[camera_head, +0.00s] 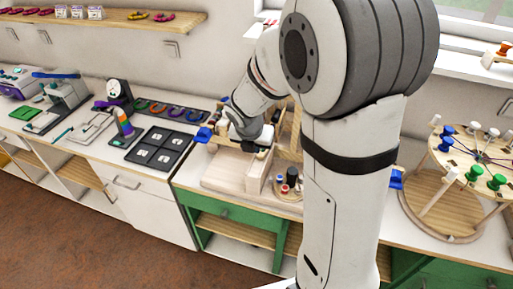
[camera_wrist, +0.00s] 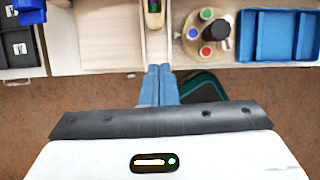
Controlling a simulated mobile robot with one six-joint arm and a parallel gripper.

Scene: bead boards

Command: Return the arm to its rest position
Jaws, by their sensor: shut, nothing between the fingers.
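My arm fills the middle and right of the head view, bent over the workbench. My gripper (camera_wrist: 160,72) shows in the wrist view as two blue fingers lying together, shut with nothing between them. The fingertips appear by the front edge of the bench, with the brown floor below. In the head view the wrist end of the arm is above the wooden tray; the fingers are hard to make out there.
The wooden tray (camera_head: 226,180) and a round holder with coloured pegs (camera_wrist: 207,47) are close to my gripper. A blue tray (camera_wrist: 247,40) is to the right. A black board (camera_head: 162,150) lies left, and a round peg stand (camera_head: 434,215) stands right.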

